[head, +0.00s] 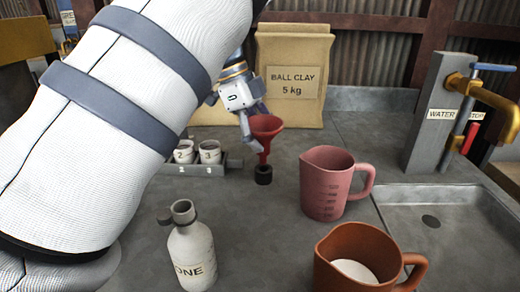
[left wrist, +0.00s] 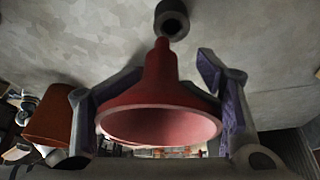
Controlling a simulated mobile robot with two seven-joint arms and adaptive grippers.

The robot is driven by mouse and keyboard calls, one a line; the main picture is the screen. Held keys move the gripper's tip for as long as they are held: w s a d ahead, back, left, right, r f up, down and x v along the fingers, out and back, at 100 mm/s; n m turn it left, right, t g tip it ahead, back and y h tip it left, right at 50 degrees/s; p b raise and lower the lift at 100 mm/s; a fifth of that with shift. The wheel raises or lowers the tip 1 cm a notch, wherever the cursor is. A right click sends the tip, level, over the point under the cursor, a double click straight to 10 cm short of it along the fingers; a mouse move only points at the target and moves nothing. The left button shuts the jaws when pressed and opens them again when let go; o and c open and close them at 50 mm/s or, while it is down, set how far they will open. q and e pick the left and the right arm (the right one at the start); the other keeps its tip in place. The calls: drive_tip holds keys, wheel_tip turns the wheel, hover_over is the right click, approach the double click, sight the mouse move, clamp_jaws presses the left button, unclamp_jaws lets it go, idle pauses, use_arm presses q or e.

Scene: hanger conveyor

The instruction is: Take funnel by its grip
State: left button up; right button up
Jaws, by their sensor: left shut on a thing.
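The red funnel (head: 265,128) is upright, wide mouth up, beside the paper bag in the head view. Its spout points down at a small dark round holder (head: 263,175); I cannot tell whether the spout tip is still inside it. My left gripper (head: 255,135) is shut on the funnel, with a finger against its side. In the left wrist view the funnel (left wrist: 160,95) lies between the two purple-padded fingers (left wrist: 155,100), and the spout ends by the dark holder (left wrist: 172,18). My right gripper is not in view.
A ball clay bag (head: 293,75) stands behind. A pink jug (head: 325,190), a brown jug (head: 360,245) with pale contents and a grey bottle (head: 191,255) stand in front. Small labelled cups (head: 209,152) sit left. A sink (head: 450,205) and brass tap (head: 490,97) are right.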

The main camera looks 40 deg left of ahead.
sight(264, 133)
use_arm(q)
drive_tip(key=s+r, duration=0.1)
drive_tip(key=r, duration=0.1)
drive_tip(key=s+d+r, duration=0.1)
drive_tip(key=r, duration=0.1)
drive_tip(key=s+d+r+p, duration=0.1)
drive_tip(key=r, duration=0.1)
drive_tip(key=shift+s+d, duration=0.15)
drive_tip(key=shift+d, duration=0.1)
drive_tip(key=s+d+r, duration=0.1)
drive_tip(key=s, duration=0.1)
drive_tip(key=s+d+r, duration=0.1)
drive_tip(key=s+d, duration=0.3)
drive_tip(key=shift+s+d+r, duration=0.15)
drive_tip(key=shift+s+r, duration=0.25)
drive_tip(key=shift+c, duration=0.2)
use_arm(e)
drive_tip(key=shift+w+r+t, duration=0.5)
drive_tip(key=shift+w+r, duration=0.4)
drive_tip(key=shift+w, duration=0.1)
